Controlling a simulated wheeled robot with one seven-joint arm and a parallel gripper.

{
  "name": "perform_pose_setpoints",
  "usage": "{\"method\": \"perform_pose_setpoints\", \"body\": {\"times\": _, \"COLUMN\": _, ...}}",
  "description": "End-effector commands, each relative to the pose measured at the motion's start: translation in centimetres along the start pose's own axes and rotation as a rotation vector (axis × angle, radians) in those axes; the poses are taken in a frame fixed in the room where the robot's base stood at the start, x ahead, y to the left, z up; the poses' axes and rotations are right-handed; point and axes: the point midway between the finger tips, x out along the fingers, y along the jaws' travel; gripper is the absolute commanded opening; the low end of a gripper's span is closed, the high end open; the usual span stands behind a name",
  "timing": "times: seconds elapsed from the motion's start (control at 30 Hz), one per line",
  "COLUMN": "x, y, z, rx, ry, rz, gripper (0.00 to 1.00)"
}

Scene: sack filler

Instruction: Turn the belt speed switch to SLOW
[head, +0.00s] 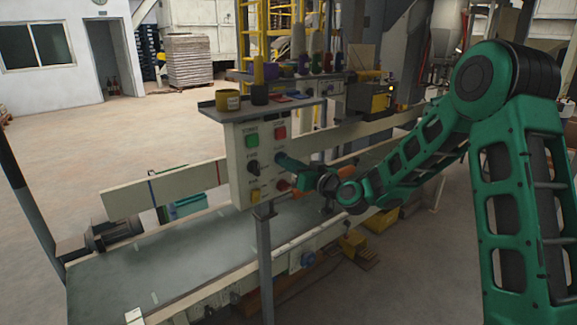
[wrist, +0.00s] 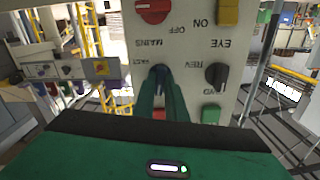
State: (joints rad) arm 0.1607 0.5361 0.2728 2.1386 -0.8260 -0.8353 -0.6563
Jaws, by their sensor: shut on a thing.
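The control panel (head: 242,160) stands upright on a post beside the conveyor. The belt speed switch, a small dark blue knob (wrist: 159,70), sits on the panel face with a FAST label beside it. In the wrist view the panel appears upside down. My gripper (wrist: 161,82) is shut on this knob, its two green fingers on either side. In the head view my gripper (head: 286,161) reaches the panel from the right and covers most of the knob. Which way the knob points is hidden by the fingers.
Around the knob are a black FWD/REV knob (wrist: 217,76), a red MAINS knob (wrist: 152,10), a yellow EYE button (wrist: 228,12), a green START button (head: 252,141) and a red STOP button (head: 280,132). The belt (head: 150,270) is empty.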

Motion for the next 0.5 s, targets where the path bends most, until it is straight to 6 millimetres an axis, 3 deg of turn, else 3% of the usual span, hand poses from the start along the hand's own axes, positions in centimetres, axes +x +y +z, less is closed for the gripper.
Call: {"method": "perform_pose_setpoints", "body": {"times": 0.5, "x": -0.14, "y": 0.2, "z": 0.52, "rx": -0.189, "ry": -0.011, "rz": 0.002, "gripper": 0.0}}
